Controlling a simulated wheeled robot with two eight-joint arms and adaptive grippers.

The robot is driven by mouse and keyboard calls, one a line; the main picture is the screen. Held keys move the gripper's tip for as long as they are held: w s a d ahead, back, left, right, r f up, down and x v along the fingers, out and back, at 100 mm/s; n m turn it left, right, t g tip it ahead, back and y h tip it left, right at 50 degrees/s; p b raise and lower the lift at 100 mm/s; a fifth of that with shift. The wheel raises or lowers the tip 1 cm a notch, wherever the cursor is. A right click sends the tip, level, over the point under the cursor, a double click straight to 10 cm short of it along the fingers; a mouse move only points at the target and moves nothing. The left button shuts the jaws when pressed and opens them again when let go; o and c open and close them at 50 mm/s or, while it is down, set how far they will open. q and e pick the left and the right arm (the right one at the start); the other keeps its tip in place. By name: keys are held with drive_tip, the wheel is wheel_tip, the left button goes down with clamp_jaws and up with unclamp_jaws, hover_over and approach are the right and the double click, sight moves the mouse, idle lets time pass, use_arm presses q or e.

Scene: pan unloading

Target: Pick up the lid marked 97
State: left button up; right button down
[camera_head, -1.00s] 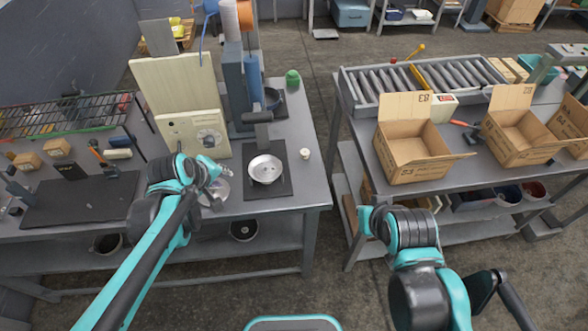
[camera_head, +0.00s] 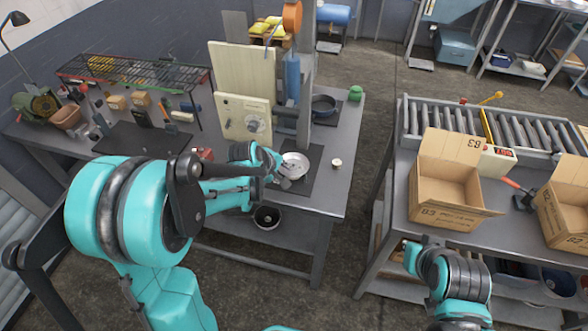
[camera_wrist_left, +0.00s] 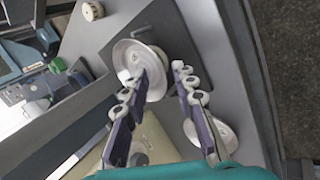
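A round, shiny metal dish-like piece (camera_head: 295,165) with a knob-like centre lies on a dark mat on the left bench. It also shows in the left wrist view (camera_wrist_left: 150,90). A second round metal piece (camera_wrist_left: 212,136) lies lower right in that view, partly behind a finger. I cannot read the number 97 on either. My left gripper (camera_head: 283,180) is at the near edge of the first piece. In the left wrist view its two fingers (camera_wrist_left: 157,76) are spread and hold nothing; the left fingertip overlaps the piece.
A cream panel (camera_head: 242,117) and a grey post stand behind the mat. A dark pan (camera_head: 324,105) and a small pale knob (camera_head: 337,162) are on the same bench. An open carton (camera_head: 440,188) stands on the right bench, across an aisle.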

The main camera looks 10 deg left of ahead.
sight(293, 166)
use_arm(q)
drive_tip(key=x, duration=0.2)
drive_tip(key=shift+w+f, duration=0.2)
drive_tip(key=shift+f, duration=0.15)
drive_tip(key=shift+r, duration=0.1)
clamp_jaws()
